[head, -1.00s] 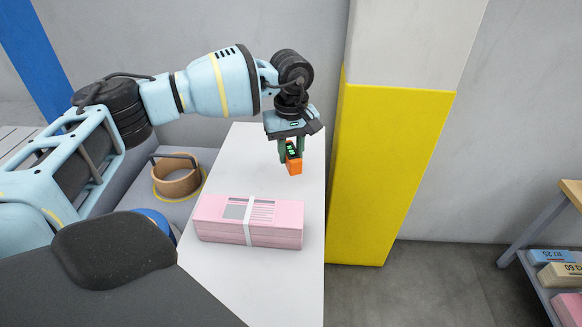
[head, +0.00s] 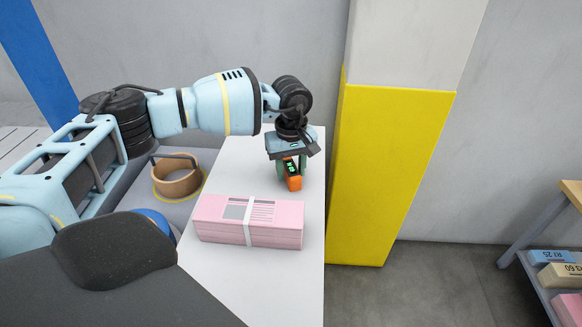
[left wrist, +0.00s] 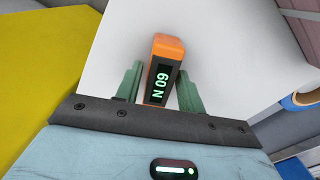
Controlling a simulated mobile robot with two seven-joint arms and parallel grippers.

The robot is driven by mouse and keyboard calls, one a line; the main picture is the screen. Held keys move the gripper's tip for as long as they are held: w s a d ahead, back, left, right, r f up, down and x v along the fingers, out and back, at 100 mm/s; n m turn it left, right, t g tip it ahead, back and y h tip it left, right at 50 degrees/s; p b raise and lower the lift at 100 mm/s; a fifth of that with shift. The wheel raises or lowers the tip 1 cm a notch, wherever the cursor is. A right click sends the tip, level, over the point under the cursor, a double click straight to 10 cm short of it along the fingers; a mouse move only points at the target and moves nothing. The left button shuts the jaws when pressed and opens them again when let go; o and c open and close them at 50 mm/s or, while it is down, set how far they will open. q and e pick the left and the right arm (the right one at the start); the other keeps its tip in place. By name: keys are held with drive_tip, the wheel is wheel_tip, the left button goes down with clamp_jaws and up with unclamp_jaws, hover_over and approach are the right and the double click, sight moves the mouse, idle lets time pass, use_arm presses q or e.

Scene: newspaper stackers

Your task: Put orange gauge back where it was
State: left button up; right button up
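The small orange gauge (head: 294,182) has a dark face with green lit characters. It is between the fingers of my left gripper (head: 292,174), over the far right part of the white tabletop (head: 240,165). In the left wrist view the gauge (left wrist: 164,72) leans slightly between the two green fingers of the left gripper (left wrist: 161,84). My right gripper is not in view.
A pink wrapped bundle (head: 225,222) with a white band lies nearer on the tabletop. A yellow and white pillar (head: 385,170) stands right beside the table. A shelf (head: 538,285) with bundles is at far right.

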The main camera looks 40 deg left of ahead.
sight(291, 168)
use_arm(q)
drive_tip(key=shift+o, duration=0.9)
wheel_tip(291, 168, up, 12)
drive_tip(key=shift+r, duration=0.15)
